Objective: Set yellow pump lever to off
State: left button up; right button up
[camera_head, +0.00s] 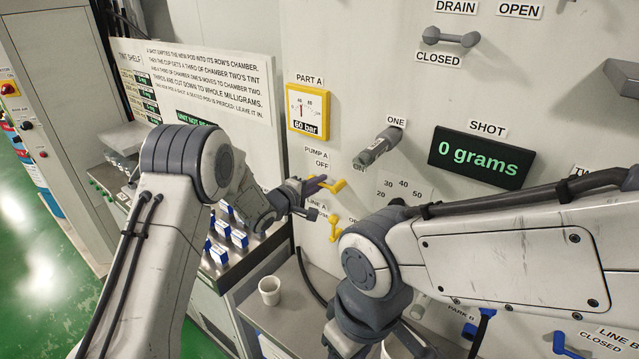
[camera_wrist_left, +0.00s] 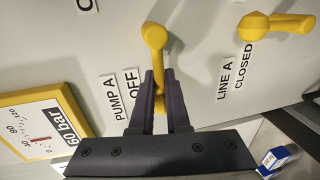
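The yellow pump lever (camera_head: 329,186) is on the wall panel below the PUMP A labels. Its handle points left from its pivot, to the OFF side. In the left wrist view the yellow pump lever (camera_wrist_left: 154,36) shows its round pivot, and the handle runs down between the fingers beside the OFF label. My left gripper (camera_head: 312,187) is at the handle's outer end. In the left wrist view my left gripper (camera_wrist_left: 161,80) has its dark fingers close together on both sides of the handle, seemingly shut on it. My right arm crosses the right foreground; its fingers do not show.
A yellow line A lever (camera_head: 335,228) sits just below. A yellow-framed gauge (camera_head: 308,111) reads 60 bar. A grey lever (camera_head: 377,147) is above right. A white cup (camera_head: 270,290) stands on the lower shelf. A display (camera_head: 479,157) shows 0 grams.

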pick_arm(q)
jog(key=o, duration=0.4)
jog(key=shift+w+a+r, duration=0.1)
jog(key=shift+w+a, duration=0.1)
jog(key=shift+a, duration=0.1)
jog(key=shift+s+d, duration=0.1)
jog(key=b+v, duration=0.4)
jog(key=v, duration=0.6)
jog(key=shift+s, duration=0.15)
